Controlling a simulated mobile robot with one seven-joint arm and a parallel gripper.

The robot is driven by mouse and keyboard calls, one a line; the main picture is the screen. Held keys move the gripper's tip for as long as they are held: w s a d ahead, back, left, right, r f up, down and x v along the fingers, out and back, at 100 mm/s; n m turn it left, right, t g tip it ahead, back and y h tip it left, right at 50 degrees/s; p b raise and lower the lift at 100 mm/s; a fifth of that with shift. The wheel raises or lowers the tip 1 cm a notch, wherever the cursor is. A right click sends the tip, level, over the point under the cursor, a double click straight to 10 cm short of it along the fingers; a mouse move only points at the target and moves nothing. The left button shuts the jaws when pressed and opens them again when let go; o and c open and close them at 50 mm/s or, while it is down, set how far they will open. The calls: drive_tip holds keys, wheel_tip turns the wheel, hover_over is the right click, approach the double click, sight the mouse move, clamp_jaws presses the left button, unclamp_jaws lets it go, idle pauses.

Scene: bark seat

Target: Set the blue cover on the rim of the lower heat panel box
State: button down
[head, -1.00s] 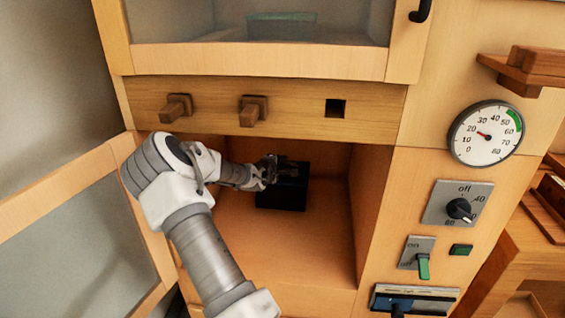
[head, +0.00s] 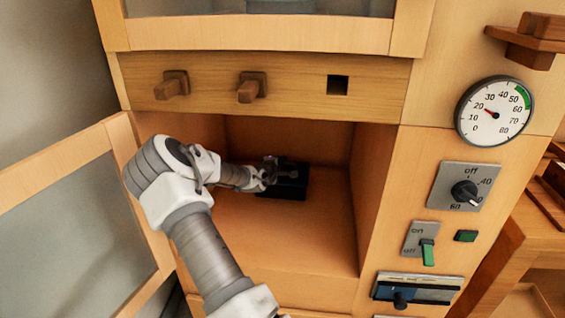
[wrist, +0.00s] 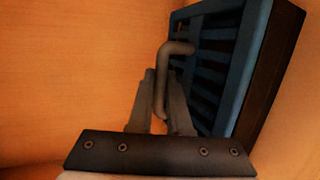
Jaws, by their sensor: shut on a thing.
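The blue slatted cover (wrist: 215,55) shows close up in the wrist view, with a bent grey bar handle (wrist: 176,48) on it. My gripper (wrist: 160,88) is shut on this handle. The dark box (wrist: 273,75) shows along the cover's right edge. The cover appears to lie against the box's rim, but I cannot tell whether it sits fully flush. In the head view, my gripper (head: 268,173) reaches into the lower compartment from the left, at the dark box (head: 283,194) by the back wall. The cover (head: 294,172) is dark and small there, partly behind my gripper.
The lower compartment (head: 300,240) has free floor in front of the box. An open glazed door (head: 70,220) stands at left. A wooden beam with two knobs (head: 252,87) crosses above the opening. A dial (head: 496,111) and switches (head: 427,251) are at right.

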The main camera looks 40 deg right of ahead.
drive_tip(key=shift+f, duration=0.25)
drive_tip(key=c, duration=0.8)
unclamp_jaws()
drive_tip(key=shift+o, duration=0.2)
drive_tip(key=shift+f, duration=0.1)
drive_tip(key=p+v, duration=0.5)
drive_tip(key=v, duration=1.2)
drive_tip(key=shift+a, duration=0.25)
drive_tip(key=shift+s, duration=0.1)
